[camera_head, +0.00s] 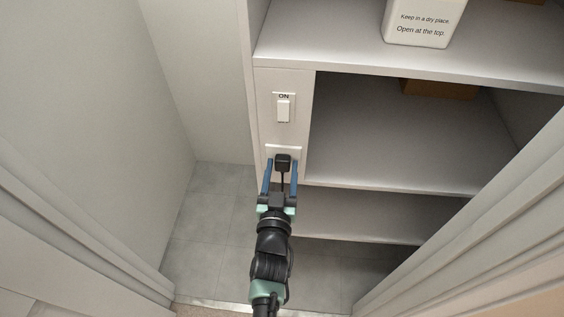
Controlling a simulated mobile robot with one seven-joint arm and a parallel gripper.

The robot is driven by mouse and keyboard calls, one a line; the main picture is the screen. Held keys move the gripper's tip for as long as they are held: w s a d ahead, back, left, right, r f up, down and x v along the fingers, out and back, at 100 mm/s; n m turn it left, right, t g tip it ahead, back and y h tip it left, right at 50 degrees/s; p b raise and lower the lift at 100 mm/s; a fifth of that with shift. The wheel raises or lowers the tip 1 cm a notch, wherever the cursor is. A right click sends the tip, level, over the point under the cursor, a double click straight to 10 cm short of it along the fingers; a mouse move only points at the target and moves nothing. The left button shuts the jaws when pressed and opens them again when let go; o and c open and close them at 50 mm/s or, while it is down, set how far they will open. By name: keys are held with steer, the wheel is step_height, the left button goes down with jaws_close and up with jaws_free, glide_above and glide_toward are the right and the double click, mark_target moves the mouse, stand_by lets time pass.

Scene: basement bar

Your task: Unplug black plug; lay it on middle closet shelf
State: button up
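The black plug (283,163) sits at the white outlet plate (272,151) on the closet's left front panel, below a switch marked ON. Its dark cord runs down toward my gripper (281,172). My gripper's two blue fingers are apart, one on each side of the plug. A narrow gap shows on the left; contact on the right cannot be told. The middle closet shelf (390,150) is to the right of the panel. Its visible front part is bare.
The white switch (283,109) is just above the outlet. A white labelled container (424,22) stands on the upper shelf (340,40). A brown box (440,89) shows at the back of the middle shelf. Door frames flank the opening. A lower shelf (350,218) is beneath.

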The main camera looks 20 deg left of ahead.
jaws_close()
steer(key=shift+s, duration=0.15)
steer(key=shift+p+v, duration=1.05)
steer(key=shift+v, duration=1.75)
